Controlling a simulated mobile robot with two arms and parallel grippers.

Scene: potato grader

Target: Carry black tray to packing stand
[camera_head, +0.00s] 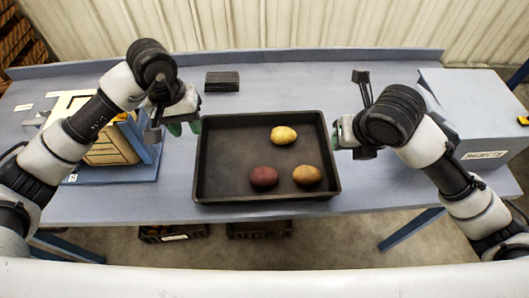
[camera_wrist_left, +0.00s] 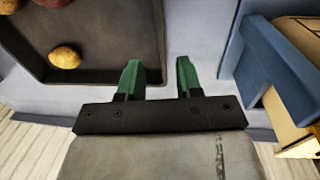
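The black tray (camera_head: 228,158) lies flat on the grey-blue table (camera_head: 150,200) in the middle of the head view. It holds a yellow potato (camera_head: 283,134), a red potato (camera_head: 264,177) and a brown potato (camera_head: 307,176). My left gripper (camera_head: 185,127) is just outside the tray's left wall. In the left wrist view its green fingers (camera_wrist_left: 158,76) are apart with nothing between them, and the tray (camera_wrist_left: 115,40) is beside them. My right gripper (camera_head: 335,141) is by the tray's right wall; its fingers are mostly hidden. I cannot identify the packing stand for certain.
A blue-framed stand (camera_head: 145,150) with a tan box (camera_head: 108,148) is at the left of the table. A grey box labelled REJECTS (camera_head: 485,100) is at the right. A dark stack (camera_head: 222,81) lies behind the tray. Dark crates (camera_head: 260,229) are under the table.

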